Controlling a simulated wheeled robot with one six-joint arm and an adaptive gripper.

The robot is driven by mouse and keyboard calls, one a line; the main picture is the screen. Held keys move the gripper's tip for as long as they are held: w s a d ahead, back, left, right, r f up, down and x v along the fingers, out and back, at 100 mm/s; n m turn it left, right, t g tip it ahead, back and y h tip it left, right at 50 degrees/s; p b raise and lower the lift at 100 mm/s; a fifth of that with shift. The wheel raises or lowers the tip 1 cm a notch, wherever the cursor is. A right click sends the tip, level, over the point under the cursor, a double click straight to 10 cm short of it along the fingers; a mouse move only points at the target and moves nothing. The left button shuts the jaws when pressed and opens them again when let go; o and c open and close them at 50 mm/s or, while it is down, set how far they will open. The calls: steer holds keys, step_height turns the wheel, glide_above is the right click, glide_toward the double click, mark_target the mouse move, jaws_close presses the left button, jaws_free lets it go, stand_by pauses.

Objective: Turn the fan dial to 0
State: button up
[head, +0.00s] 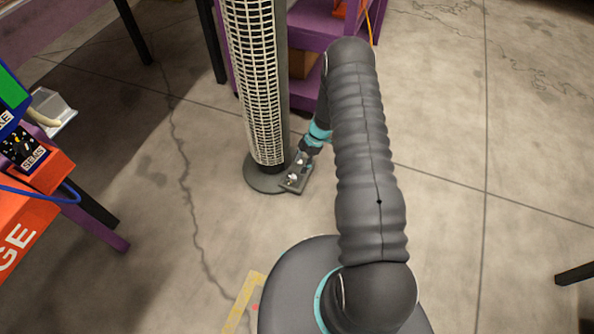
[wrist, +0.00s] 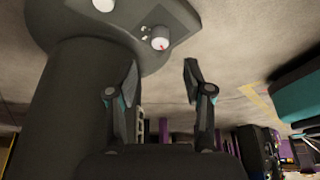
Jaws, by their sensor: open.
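A tower fan (head: 255,80) with a cream grille stands on a round dark base (head: 262,180). A small grey control panel (head: 293,186) juts from the base and carries two white dials. In the wrist view, one white dial (wrist: 160,38) with a red mark lies just beyond my fingertips, and another white dial (wrist: 104,5) is cut by the top edge. Their numbers are too small to read. My gripper (wrist: 160,70) is open and empty, with its fingers apart on either side of the nearer dial's line. In the head view my arm partly hides it beside the panel.
A purple shelf (head: 310,62) stands behind the fan. At left is a purple-legged table with an orange box (head: 25,215) and a blue cable. A dark post (head: 210,40) stands left of the fan.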

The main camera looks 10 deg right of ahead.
steer(key=shift+v, duration=2.25)
